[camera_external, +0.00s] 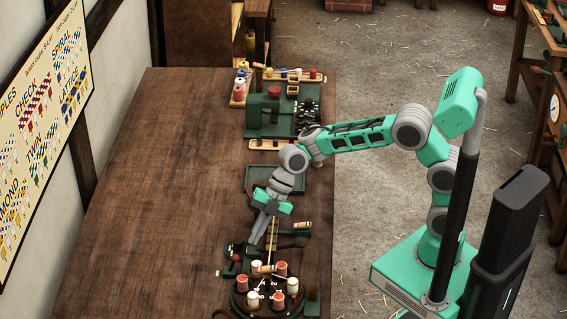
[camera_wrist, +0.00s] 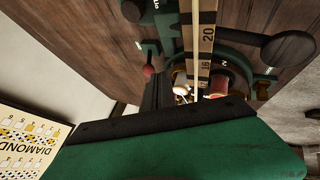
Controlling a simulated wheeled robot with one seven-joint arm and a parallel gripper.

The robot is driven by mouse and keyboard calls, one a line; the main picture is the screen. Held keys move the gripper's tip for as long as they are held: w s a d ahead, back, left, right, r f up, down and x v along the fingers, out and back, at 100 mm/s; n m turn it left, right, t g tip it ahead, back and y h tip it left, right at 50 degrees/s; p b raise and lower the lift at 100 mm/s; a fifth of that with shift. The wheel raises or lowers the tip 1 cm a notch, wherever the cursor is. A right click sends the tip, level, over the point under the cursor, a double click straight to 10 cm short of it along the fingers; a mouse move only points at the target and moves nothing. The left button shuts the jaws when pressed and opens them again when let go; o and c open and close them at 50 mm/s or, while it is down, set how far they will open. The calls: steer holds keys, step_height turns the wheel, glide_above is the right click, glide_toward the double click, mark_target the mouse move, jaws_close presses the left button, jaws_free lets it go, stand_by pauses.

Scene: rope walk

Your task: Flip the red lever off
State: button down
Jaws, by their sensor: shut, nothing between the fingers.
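The red lever shows as a small red ball knob (camera_external: 236,258) on a dark green fitting at the near end of the bench. In the wrist view the red knob (camera_wrist: 148,70) is left of the numbered strip, close beside the fingers. My gripper (camera_external: 255,241) points down at the near part of the bench, above and a little right of the knob. Its dark fingers also show in the wrist view (camera_wrist: 158,82); they are together and hold nothing. A gap to the knob seems to show, but I cannot tell its depth. The lever's stem is mostly hidden.
A round dark carrier (camera_external: 268,294) with several red and white bobbins stands just in front. A green machine (camera_external: 275,112) stands farther back. The bench's left side (camera_external: 150,220) is clear.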

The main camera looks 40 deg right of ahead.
mark_target(232, 266)
steer(key=x, duration=0.5)
steer(key=shift+f, duration=0.1)
steer(key=shift+a+p, duration=0.1)
steer(key=shift+p, duration=0.3)
steer(key=shift+w+a+r+g+h+p, duration=0.25)
steer(key=shift+r+g+h+p, duration=0.2)
steer(key=shift+p, duration=0.2)
steer(key=shift+m+g+h, duration=0.35)
steer(key=shift+m+h, duration=0.05)
steer(key=shift+h, duration=0.05)
steer(key=shift+w+a+r+p, duration=0.25)
steer(key=shift+w+a+p, duration=0.05)
steer(key=shift+w+a, duration=0.6)
steer(key=shift+w+a+r+p, duration=0.25)
steer(key=shift+w+a+r, duration=0.05)
steer(key=shift+w+a, duration=0.6)
steer(key=shift+w, duration=0.1)
